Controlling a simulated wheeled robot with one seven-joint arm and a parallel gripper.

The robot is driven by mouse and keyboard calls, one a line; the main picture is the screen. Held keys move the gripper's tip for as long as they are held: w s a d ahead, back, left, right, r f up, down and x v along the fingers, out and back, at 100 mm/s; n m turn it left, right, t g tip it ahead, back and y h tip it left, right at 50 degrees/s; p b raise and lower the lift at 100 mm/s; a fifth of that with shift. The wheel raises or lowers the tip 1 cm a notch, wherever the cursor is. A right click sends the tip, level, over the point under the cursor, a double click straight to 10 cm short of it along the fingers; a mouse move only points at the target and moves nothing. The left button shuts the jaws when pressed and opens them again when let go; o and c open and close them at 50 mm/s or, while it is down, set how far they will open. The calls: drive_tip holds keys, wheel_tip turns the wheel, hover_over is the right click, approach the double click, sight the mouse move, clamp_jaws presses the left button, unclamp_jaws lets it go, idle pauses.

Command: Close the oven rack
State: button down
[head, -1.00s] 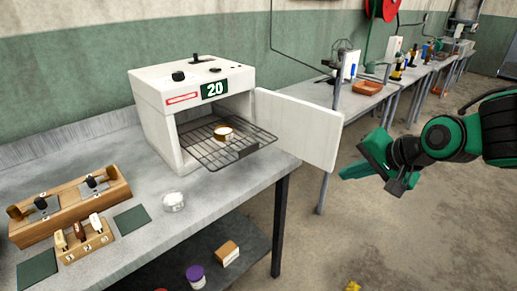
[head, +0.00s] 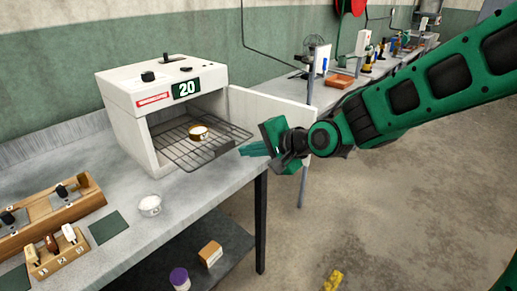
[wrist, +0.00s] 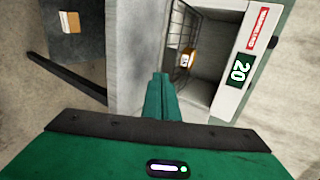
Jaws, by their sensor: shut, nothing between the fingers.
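The white oven (head: 140,115) with a green "20" label stands on the grey bench, its door (head: 262,108) swung open to the right. Its wire rack (head: 190,147) is pulled out past the front opening and carries a small brown-rimmed cup (head: 199,132). My gripper (head: 242,150) is shut and empty, just to the right of the rack's front end; I cannot tell whether it touches. In the wrist view, the fingers (wrist: 158,95) point toward the rack (wrist: 180,45) and the oven (wrist: 235,95), with the cup (wrist: 187,58) on the rack.
A white bowl (head: 149,205) sits on the bench in front of the oven. A wooden holder (head: 58,255) and a dark green mat (head: 108,227) lie at left. A purple-lidded jar (head: 180,279) and a box (head: 210,253) are on the lower shelf.

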sight(227, 146)
drive_tip(key=w+a, duration=0.1)
drive_tip(key=w+a+f, duration=0.1)
drive_tip(key=w+a, duration=0.1)
drive_tip(key=shift+a, duration=0.3)
drive_tip(key=shift+w+a, duration=0.4)
drive_tip(key=shift+w, duration=0.1)
